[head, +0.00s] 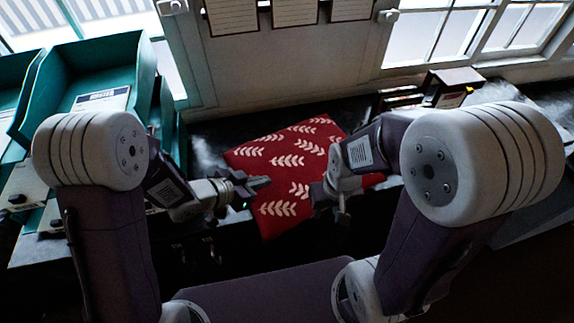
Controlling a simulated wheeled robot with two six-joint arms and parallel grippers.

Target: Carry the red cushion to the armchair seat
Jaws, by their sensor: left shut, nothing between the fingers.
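The red cushion (291,150) with white leaf-like sprigs lies in the middle of the head view, on a dark surface below the wall. Its near corner reaches past the front edge of that surface. My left gripper (258,185) is shut and empty, its tips in front of the cushion's left part in the picture. My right gripper (326,203) is at the cushion's right part and covers some of it. I cannot tell whether its fingers touch or grip the cushion. No armchair seat can be made out in this view.
Teal trays (100,75) with a labelled card stand at the left. A dark box (452,86) stands at the back right near the windows. Papers (232,16) hang on the wall behind the cushion. The area below the surface's front edge is dark.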

